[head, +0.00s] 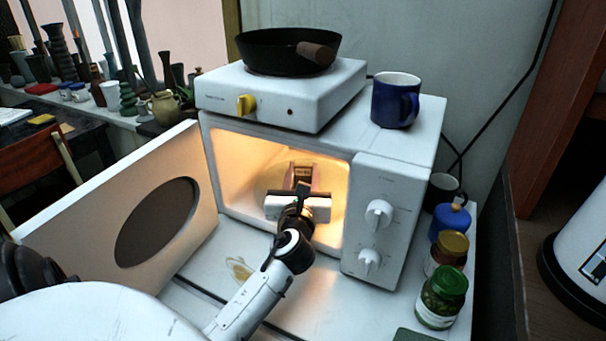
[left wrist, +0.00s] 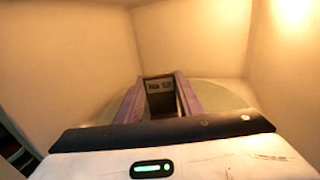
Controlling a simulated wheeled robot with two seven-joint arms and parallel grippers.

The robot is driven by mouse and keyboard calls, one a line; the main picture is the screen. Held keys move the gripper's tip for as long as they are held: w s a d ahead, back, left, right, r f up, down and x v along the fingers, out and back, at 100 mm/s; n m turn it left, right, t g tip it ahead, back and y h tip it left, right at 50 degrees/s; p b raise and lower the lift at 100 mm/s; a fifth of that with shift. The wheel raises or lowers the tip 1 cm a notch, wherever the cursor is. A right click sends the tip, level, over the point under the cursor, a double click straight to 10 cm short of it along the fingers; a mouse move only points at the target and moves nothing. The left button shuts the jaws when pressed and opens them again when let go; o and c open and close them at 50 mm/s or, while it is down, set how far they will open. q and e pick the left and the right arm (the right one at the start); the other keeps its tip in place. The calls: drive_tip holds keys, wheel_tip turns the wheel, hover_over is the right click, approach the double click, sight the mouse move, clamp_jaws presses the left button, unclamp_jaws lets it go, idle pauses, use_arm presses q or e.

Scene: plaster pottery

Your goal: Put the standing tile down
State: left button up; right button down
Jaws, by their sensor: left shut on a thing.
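My left gripper (head: 302,184) reaches through the open front of the lit white microwave (head: 398,173). In the left wrist view its two purplish fingers (left wrist: 158,98) point into the cavity. They are shut on a small dark upright piece, which I take to be the tile (left wrist: 158,86). It shows small, with a reddish-brown edge, in the head view (head: 302,171). The glass turntable (left wrist: 225,95) lies beneath and around the fingers. The tile's lower part is hidden, so I cannot tell whether it touches the turntable. My right gripper is not in view.
The microwave door (head: 110,220) stands wide open at left. A hotplate (head: 282,92) with a black pan (head: 285,50) and a blue mug (head: 395,100) stand on top. Jars (head: 442,298) line the right side. A stain (head: 240,270) marks the white surface in front.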

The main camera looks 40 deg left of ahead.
use_arm(q)
drive_tip(key=shift+f, duration=0.1)
drive_tip(key=o, duration=1)
drive_tip(key=shift+o, duration=0.2)
drive_tip(key=shift+r, duration=0.2)
drive_tip(key=v, duration=1.2)
drive_tip(key=shift+b, duration=0.3)
